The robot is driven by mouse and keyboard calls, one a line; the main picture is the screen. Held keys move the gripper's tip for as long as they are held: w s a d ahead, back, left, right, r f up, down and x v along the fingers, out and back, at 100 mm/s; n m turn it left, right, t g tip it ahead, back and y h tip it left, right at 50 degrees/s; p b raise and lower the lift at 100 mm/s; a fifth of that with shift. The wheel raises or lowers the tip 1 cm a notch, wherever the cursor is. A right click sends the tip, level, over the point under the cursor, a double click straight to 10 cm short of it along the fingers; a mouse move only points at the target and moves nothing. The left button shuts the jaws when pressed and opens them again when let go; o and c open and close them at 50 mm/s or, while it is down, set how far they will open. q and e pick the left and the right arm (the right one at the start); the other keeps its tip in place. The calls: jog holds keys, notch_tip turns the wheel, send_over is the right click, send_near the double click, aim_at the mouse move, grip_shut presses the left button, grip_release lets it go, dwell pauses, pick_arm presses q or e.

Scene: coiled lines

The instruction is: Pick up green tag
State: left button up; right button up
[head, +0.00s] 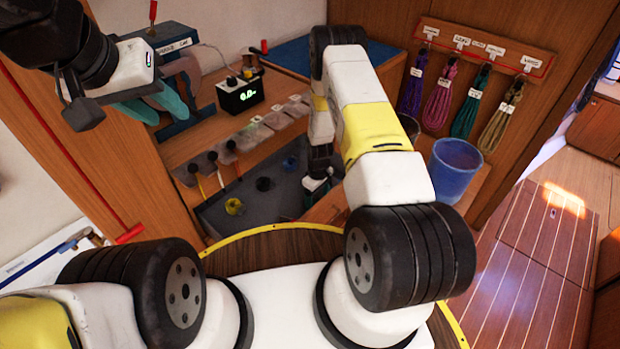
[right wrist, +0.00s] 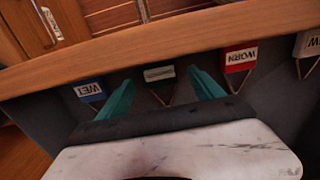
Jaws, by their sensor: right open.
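My right gripper (right wrist: 161,82) is open, with one teal finger to each side of the tag in that picture. Whether the fingertips reach as far as the tag, I cannot tell. In the head view my right gripper (head: 317,182) is small and partly covered by my arm; the green tag cannot be made out there. My left gripper (head: 172,116) is open at the upper left, its teal fingers apart and empty.
A blue WET tag (right wrist: 90,92) hangs left of the green tag. A red WORN tag (right wrist: 240,59) and a white tag (right wrist: 309,42) hang to the right. A blue bucket (head: 455,172) stands right of my right arm, below hanging coiled lines (head: 438,100).

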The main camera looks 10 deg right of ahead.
notch_tip(320, 180, down, 2)
jog(key=shift+f, duration=0.1)
jog(key=c, duration=1.5)
